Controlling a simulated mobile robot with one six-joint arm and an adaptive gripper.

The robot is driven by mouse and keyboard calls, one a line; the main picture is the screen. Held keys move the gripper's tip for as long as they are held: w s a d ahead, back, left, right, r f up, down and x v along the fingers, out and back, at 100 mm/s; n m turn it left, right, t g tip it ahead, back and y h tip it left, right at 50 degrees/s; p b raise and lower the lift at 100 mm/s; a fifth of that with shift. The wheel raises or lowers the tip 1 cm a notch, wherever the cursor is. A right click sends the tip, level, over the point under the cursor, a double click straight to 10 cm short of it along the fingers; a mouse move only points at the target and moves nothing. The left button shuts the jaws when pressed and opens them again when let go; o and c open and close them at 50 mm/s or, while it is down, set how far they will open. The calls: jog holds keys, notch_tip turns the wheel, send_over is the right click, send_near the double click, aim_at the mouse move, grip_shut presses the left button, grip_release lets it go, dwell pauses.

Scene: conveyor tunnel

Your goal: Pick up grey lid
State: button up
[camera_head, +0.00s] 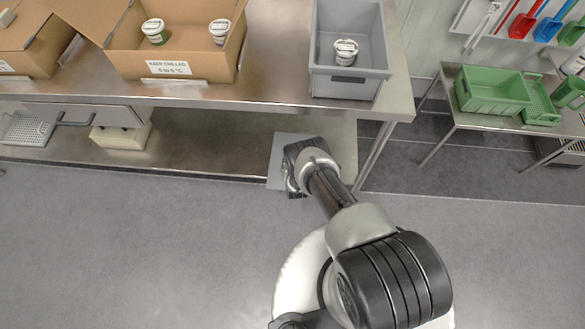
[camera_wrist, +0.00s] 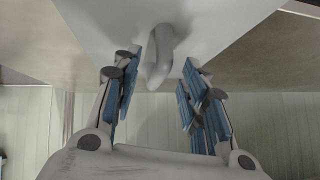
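The grey lid is a flat grey plate (camera_head: 280,148) lying on the lower shelf in the head view, partly covered by my arm. In the wrist view the lid (camera_wrist: 215,28) fills the upper middle, with a rounded pale handle (camera_wrist: 160,58) standing out from it. My gripper (camera_wrist: 160,72) is open, its blue-padded fingers on the left and right of the handle, with a gap on each side.
The steel table (camera_head: 270,92) stands above the shelf. On it are a grey crate (camera_head: 348,88) with a tub inside and a cardboard box (camera_head: 180,68) with tubs. A table leg (camera_head: 376,155) stands right of the lid. A side table (camera_head: 490,120) holds green crates. The front floor is clear.

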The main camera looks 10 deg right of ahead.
jog(key=v, duration=1.1)
jog(key=shift+s+r, duration=0.25)
jog(key=shift+r, duration=0.05)
